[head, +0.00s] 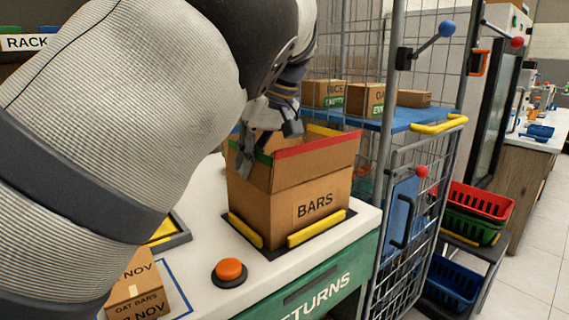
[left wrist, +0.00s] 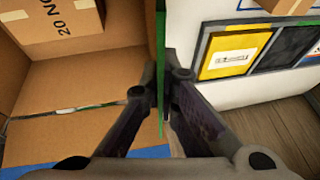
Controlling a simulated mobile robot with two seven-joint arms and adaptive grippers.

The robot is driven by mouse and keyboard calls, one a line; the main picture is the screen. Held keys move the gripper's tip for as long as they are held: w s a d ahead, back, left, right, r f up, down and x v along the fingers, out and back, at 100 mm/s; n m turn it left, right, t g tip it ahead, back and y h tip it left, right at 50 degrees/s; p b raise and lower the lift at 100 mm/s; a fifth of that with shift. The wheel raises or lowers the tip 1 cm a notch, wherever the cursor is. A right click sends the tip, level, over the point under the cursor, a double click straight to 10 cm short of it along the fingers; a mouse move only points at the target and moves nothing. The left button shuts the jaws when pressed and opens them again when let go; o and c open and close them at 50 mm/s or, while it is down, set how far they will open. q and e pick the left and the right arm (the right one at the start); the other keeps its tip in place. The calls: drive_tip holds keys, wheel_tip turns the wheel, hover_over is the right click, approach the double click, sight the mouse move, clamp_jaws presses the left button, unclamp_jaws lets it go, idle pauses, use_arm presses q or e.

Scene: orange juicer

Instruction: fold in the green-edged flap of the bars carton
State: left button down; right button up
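The bars carton (head: 310,205) stands upright on the white counter, its top open. A red-edged flap (head: 320,146) stands up at its front, and a yellow-edged edge shows behind. The green-edged flap (head: 262,159) is on its left side, partly hidden by my left gripper (head: 268,143). In the left wrist view the green-edged flap (left wrist: 160,50) is seen nearly edge-on, upright. My left gripper (left wrist: 159,90) has a finger on each side of it and appears closed on it. A small brown box (left wrist: 50,25) lies inside the carton. My right gripper is not seen.
Yellow guides (head: 318,229) hold the carton's base. An orange button (head: 229,270) and a small carton (head: 138,290) are on the counter nearby. A wire cage (head: 385,150) with a blue shelf of boxes stands close behind and right. My left arm covers much of the left.

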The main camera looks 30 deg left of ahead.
use_arm(q)
drive_tip(key=shift+w+d+f+g+y+b, duration=0.15)
drive_tip(key=shift+w+f+g+b, duration=0.15)
drive_tip(key=shift+g, duration=0.2)
drive_tip(key=shift+w+f+g+y+b, duration=0.1)
drive_tip(key=shift+f+g+y+b, duration=0.1)
drive_tip(key=shift+g+b, duration=0.25)
drive_tip(key=shift+w+d+r+m+g+y+b, duration=0.1)
drive_tip(key=shift+r+m+g+y+b, duration=0.2)
drive_tip(key=shift+g, duration=0.25)
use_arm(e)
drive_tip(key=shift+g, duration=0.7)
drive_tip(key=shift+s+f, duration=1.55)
use_arm(q)
drive_tip(key=c, duration=1.9)
unclamp_jaws()
